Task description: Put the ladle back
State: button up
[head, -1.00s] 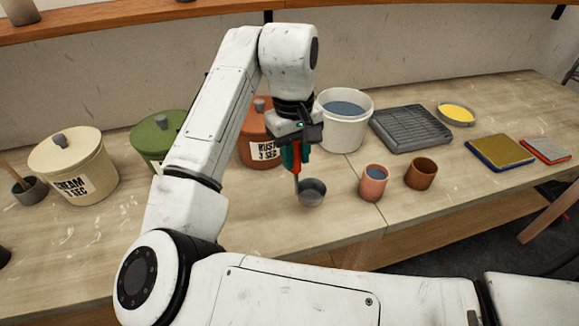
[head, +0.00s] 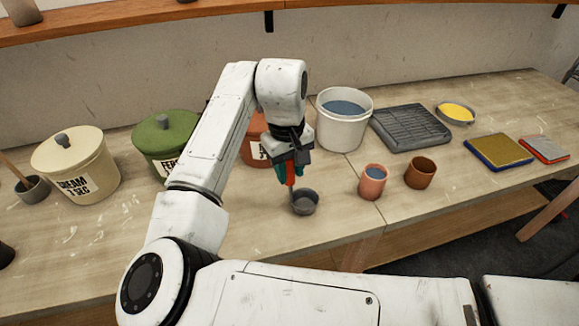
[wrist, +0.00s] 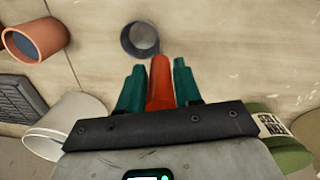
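The ladle has a small grey cup (head: 305,202) and a red handle (head: 291,174). My gripper (head: 291,172) points down with its teal fingers shut on the red handle. In the wrist view the handle (wrist: 160,85) stands between the two fingertips, with the grey cup (wrist: 140,40) beyond it. The cup is low at the front middle of the table; I cannot tell whether it touches the wood. A rust bucket (head: 254,140) is partly hidden behind my arm.
A cream bucket (head: 75,165) and a green bucket (head: 165,140) stand left. A white bucket of blue-grey liquid (head: 343,125), a grey ribbed tray (head: 410,130), a pink cup (head: 373,182) and a brown cup (head: 420,173) stand right. Bare table (head: 250,235) lies in front.

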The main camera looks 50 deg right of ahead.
jog(key=o, duration=0.3)
jog(key=r, duration=0.8)
jog(key=r+b, duration=0.1)
jog(key=r, duration=0.3)
jog(key=shift+w+a+r, duration=0.15)
jog(key=shift+a, duration=0.1)
dwell(0.3)
